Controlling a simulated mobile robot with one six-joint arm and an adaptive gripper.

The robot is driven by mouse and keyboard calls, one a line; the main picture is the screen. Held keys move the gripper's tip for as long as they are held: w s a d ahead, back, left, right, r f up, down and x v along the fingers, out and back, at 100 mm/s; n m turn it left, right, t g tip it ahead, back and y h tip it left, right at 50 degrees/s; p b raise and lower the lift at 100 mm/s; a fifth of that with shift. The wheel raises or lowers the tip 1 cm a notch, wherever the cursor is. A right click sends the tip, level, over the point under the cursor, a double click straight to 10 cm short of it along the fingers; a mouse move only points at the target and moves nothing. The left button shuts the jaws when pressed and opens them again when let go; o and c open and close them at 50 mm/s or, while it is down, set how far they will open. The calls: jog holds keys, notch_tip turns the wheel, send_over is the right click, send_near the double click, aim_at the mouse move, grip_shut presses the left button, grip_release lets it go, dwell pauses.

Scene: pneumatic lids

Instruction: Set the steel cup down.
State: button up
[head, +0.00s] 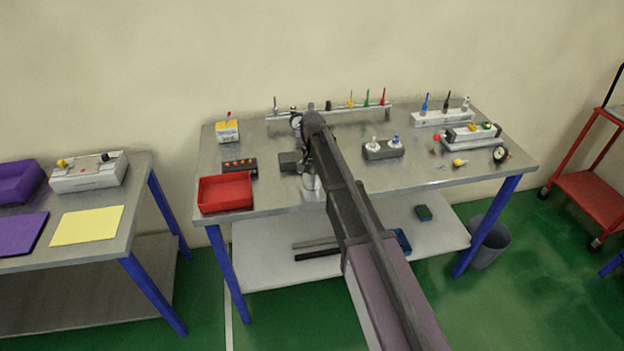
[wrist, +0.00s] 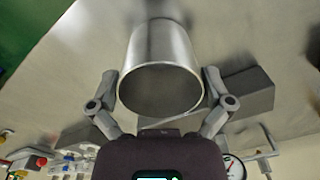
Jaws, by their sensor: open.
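The steel cup (head: 312,184) is near the front edge of the middle steel table, partly hidden by my arm. In the wrist view the steel cup (wrist: 160,45) shows its round open mouth towards the camera, and the inside looks empty. My gripper (wrist: 161,78) is open, with one finger on each side of the cup; I cannot tell whether either finger touches it. In the head view my gripper (head: 309,168) is mostly hidden behind the arm. The cup appears upright at the tabletop, but its base contact is not clear.
A red tray (head: 226,193) and a dark block with orange knobs (head: 240,167) lie left of the cup. A grey block with two fittings (head: 383,149) stands to the right. A tool rack (head: 335,111) runs along the back. Bare table (head: 420,178) lies at front right.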

jog(key=c, duration=0.9)
jog(key=shift+r, duration=0.15)
notch_tip(320, 180, up, 3)
jog(key=p, duration=0.3)
jog(key=shift+r+p, duration=0.2)
jog(key=shift+p, duration=0.15)
jog(key=s+d, duration=0.1)
jog(key=s, duration=0.4)
jog(key=s+d+r+p, duration=0.1)
jog(key=s+d, duration=0.1)
jog(key=s, duration=0.3)
jog(key=s+d, duration=0.1)
jog(key=s, duration=0.4)
jog(key=shift+s+d+r, duration=0.15)
jog(key=shift+s+d, duration=0.05)
jog(key=shift+d, duration=0.05)
